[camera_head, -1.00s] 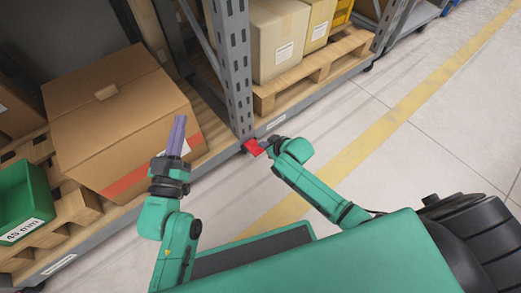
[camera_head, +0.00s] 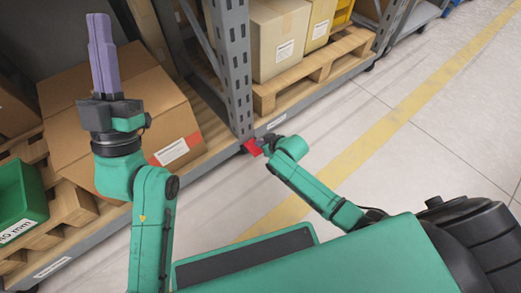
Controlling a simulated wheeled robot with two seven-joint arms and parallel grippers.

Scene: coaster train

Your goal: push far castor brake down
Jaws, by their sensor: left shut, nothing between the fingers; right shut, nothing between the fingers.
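A red brake pedal (camera_head: 252,147) sticks out at the foot of the grey rack post, low over the floor. The castor behind it is mostly hidden by the rack's edge and the pedal. My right gripper (camera_head: 263,142) is at the pedal's right side, shut and empty. It overlaps the pedal's edge in the picture; I cannot tell whether they touch. My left gripper (camera_head: 98,20) is raised at the upper left, its purple fingers shut together with nothing between them, in front of a large cardboard box (camera_head: 165,105).
The rack's lower shelf holds the cardboard box, a green bin (camera_head: 22,195) at the left and boxes on a pallet (camera_head: 310,75) at the right. The rack post (camera_head: 235,70) rises behind my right gripper. The floor (camera_head: 440,130) at the right is clear.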

